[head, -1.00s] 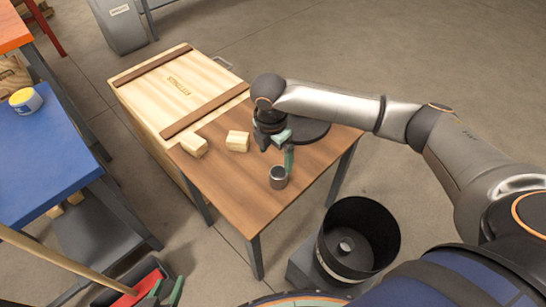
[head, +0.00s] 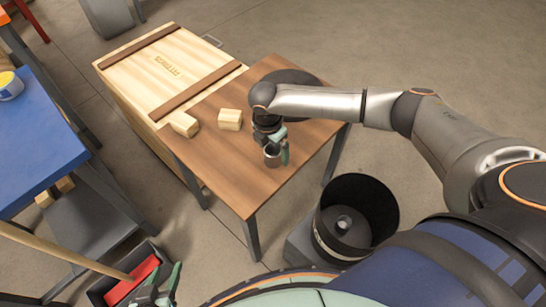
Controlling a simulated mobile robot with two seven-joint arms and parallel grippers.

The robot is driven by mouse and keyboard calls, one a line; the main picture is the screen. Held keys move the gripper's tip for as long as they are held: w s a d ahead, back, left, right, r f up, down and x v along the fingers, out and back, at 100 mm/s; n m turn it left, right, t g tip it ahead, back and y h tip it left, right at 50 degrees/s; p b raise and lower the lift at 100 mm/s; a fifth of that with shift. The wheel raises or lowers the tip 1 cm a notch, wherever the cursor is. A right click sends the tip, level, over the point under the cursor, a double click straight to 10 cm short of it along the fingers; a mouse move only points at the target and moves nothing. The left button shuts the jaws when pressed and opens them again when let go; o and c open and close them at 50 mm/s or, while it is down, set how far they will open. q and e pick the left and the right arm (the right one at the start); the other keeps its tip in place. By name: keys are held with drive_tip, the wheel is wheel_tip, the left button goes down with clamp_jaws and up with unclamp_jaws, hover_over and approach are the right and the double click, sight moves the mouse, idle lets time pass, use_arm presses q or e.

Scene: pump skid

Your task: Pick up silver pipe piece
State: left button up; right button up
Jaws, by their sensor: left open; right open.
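The silver pipe piece (head: 272,157) is a short, hollow grey cylinder standing upright on the brown wooden table (head: 232,171), near its right side. My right gripper (head: 277,148) is right above and around it, with green fingers open; one finger shows at the right side of the pipe piece. I cannot tell whether the fingers touch it. My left gripper (head: 158,291) shows at the bottom left with its green fingers apart and empty, over the bin with a red item, far from the table.
Two wooden blocks (head: 185,124) (head: 230,119) lie on the table's left half. A dark round disc lies behind my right arm. A wooden crate (head: 165,68) adjoins the table. A black bucket (head: 373,196) stands at the right. A blue bench (head: 35,140) is at the left.

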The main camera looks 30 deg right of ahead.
drive_tip(key=shift+f, duration=0.45)
use_arm(q)
drive_tip(key=shift+f, duration=0.1)
drive_tip(key=shift+s, duration=0.1)
use_arm(e)
clamp_jaws()
drive_tip(key=shift+r, duration=0.1)
drive_tip(key=shift+r, duration=0.4)
wheel_tip(320, 180, up, 2)
drive_tip(key=shift+r+p, duration=0.2)
drive_tip(key=shift+p, duration=0.4)
use_arm(q)
drive_tip(key=r+p, duration=0.1)
drive_tip(key=p, duration=0.1)
drive_tip(key=r+p, duration=0.2)
drive_tip(key=shift+s+a+r, duration=0.1)
drive_tip(key=shift+s+a, duration=0.1)
use_arm(e)
drive_tip(key=s+a+r, duration=0.5)
drive_tip(key=s+r, duration=0.4)
drive_tip(key=s, duration=0.4)
drive_tip(key=shift+r, duration=0.35)
